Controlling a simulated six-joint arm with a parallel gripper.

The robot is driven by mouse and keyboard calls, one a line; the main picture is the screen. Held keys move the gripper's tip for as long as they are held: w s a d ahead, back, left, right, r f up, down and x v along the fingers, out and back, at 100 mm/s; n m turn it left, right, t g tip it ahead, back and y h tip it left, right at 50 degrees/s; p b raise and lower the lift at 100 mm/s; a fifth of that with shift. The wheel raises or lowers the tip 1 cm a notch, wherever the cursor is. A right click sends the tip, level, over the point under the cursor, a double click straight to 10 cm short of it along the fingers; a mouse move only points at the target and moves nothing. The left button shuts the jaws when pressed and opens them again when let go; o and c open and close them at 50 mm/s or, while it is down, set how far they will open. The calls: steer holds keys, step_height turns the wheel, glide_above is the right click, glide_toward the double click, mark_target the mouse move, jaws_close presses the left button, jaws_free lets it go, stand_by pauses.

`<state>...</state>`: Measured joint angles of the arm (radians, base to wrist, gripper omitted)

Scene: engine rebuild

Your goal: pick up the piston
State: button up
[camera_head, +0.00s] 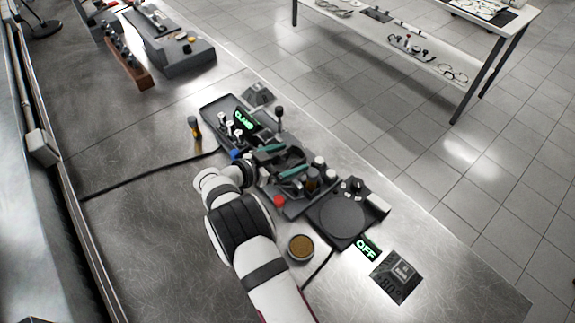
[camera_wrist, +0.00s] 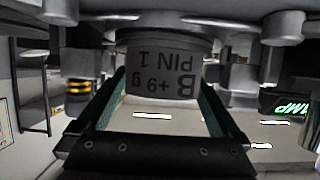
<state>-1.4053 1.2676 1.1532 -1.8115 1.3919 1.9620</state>
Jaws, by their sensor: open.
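The piston, a grey cylinder marked "B +9 9" and "PIN 1" upside down, shows in the wrist view (camera_wrist: 163,68). My gripper (camera_wrist: 163,92) is open, with a green-lined finger to either side of the piston's lower part. In the head view, my gripper (camera_head: 282,160) is over the dark bench fixture, its green pads apart. A dark grey body between the pads looks like the piston, but it is partly hidden. I cannot tell whether either pad touches it.
The fixture holds several white-capped posts, a lit green sign (camera_head: 244,121), a blue cap (camera_head: 235,154) and a red cap (camera_head: 280,200).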

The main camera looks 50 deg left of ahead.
jaws_close()
stand_by(0.5)
steer(key=shift+r, duration=0.2)
